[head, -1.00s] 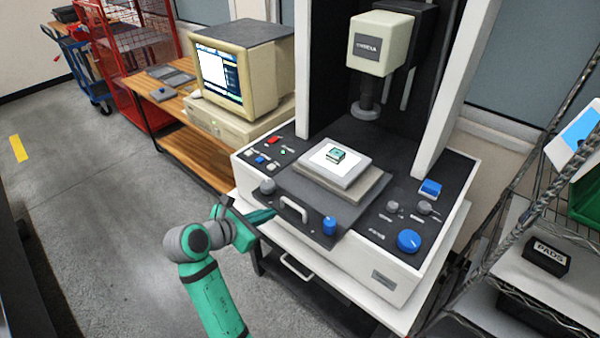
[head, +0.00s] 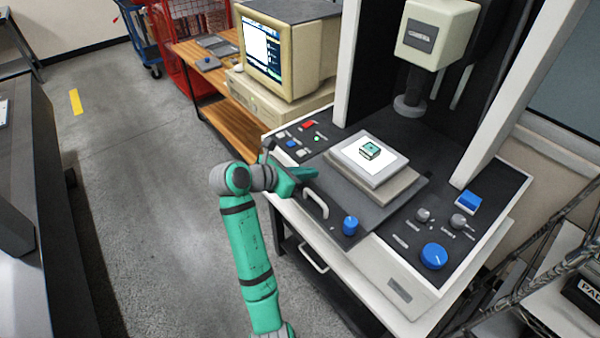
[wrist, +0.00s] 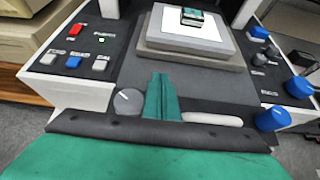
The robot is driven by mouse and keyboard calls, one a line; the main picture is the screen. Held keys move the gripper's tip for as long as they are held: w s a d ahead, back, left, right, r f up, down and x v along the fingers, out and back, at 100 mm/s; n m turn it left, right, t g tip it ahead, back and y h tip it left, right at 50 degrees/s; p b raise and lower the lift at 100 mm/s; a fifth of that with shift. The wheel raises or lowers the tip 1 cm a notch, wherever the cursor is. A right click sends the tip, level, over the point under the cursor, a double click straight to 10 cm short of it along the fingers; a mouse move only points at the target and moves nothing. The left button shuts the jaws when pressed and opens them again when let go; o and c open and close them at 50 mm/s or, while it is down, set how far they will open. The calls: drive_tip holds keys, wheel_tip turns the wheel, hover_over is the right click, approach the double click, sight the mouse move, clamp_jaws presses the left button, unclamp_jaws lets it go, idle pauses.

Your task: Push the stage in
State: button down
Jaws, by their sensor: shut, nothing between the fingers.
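The stage is a dark sliding plate (head: 338,192) on the front of the measuring machine, sticking out past its front edge. It has a white handle (head: 316,204) and a blue knob (head: 350,224) at its front. A pale stepped block (head: 372,172) sits on it, with a small green part (head: 370,151) on top. My gripper (head: 312,172) is shut and empty, at the left front of the stage by the handle. In the wrist view my fingers (wrist: 161,97) lie over the stage's front, between a grey knob (wrist: 128,102) and the handle (wrist: 212,119). I cannot tell whether they touch it.
The probe head (head: 437,35) hangs above the stage. The left panel carries a red button (head: 308,125) and others; the right panel has a large blue knob (head: 434,255). A computer (head: 285,50) stands on a wooden bench at left. Open floor (head: 130,180) lies left of my arm.

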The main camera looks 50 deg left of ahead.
sight(334, 165)
drive_tip(key=w, duration=0.2)
drive_tip(key=w+f, duration=0.1)
drive_tip(key=w, duration=0.3)
drive_tip(key=shift+d+f, duration=0.25)
drive_tip(key=shift+f, duration=0.1)
drive_tip(key=shift+w, duration=0.5)
